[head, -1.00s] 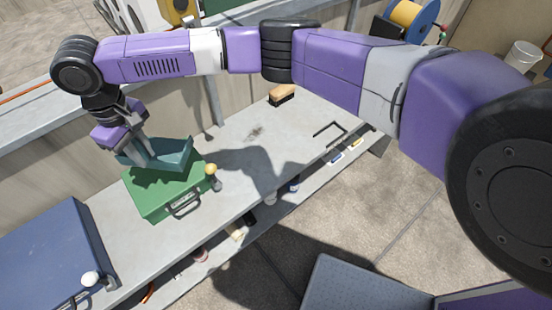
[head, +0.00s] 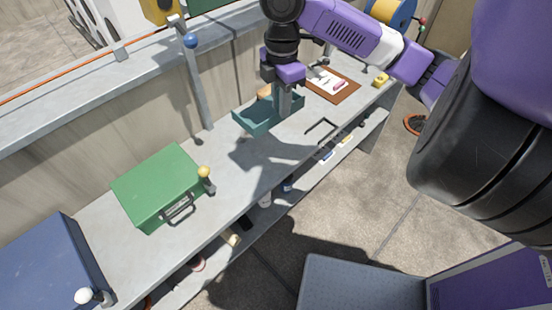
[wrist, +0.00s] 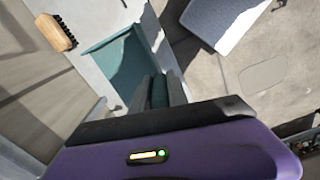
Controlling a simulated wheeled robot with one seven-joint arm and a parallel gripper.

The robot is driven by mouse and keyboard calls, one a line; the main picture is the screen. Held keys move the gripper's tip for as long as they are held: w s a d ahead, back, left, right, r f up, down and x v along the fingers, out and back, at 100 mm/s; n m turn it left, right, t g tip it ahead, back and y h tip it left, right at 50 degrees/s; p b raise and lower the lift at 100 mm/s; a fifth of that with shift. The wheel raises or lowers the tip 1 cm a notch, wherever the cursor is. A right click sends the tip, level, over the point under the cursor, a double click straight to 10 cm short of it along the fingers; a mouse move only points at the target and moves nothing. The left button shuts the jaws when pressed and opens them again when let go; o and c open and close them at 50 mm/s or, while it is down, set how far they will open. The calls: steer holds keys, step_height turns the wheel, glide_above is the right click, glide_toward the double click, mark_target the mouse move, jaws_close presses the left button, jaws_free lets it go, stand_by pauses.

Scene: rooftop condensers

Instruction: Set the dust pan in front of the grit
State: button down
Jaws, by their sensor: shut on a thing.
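The teal dust pan (head: 256,122) hangs in my gripper (head: 286,104), above the grey bench (head: 225,170). In the wrist view my gripper (wrist: 160,92) is shut on the narrow handle end of the dust pan (wrist: 118,58), and its open tray reaches away from the fingers. The pan casts a shadow on the bench below, so it looks raised clear of the top. The grit does not show clearly now; the pan or its shadow seems to cover that part of the bench.
A wooden brush (wrist: 54,32) lies on the bench behind the pan. A green case (head: 158,185) with a yellow-knobbed post beside it and a blue case (head: 45,265) stand to the left. A brown clipboard (head: 332,86) lies at the right. A blue-knobbed post (head: 198,85) rises at the back.

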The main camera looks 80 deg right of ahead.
steer(key=f, duration=0.6)
steer(key=s+f, duration=0.1)
steer(key=f, duration=0.6)
steer(key=s+f, duration=0.1)
steer(key=f, duration=0.6)
steer(key=shift+d, duration=0.25)
steer(key=shift+s+f, duration=0.1)
steer(key=c, duration=1.3)
jaws_free()
